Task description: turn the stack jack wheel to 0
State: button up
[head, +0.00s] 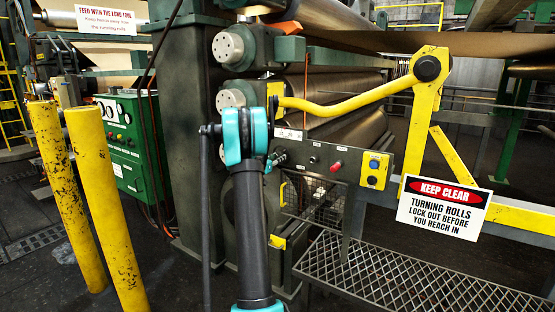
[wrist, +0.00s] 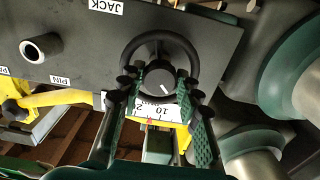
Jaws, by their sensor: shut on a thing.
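The jack wheel (wrist: 159,37) is a black ring with a dark hub and a short white mark, on a dark panel. An upside-down JACK label (wrist: 106,6) is beside it. My gripper (wrist: 162,84) has its green-padded fingers on either side of the hub, inside the near part of the ring, and is shut on the wheel. In the head view my arm hides the wheel and gripper.
A metal tube socket (wrist: 40,48) and a PIN label are on the same panel. In the head view, a bent yellow lever (head: 350,105), a KEEP CLEAR sign (head: 443,208) and a grated step (head: 390,285) are right. Yellow bollards (head: 103,210) stand left.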

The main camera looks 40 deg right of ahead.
jog(key=m, duration=1.1)
jog(key=shift+m, duration=2.2)
jog(key=o, duration=1.2)
jog(key=shift+c, duration=0.2)
jog(key=shift+w, duration=0.1)
jog(key=v, duration=1.2)
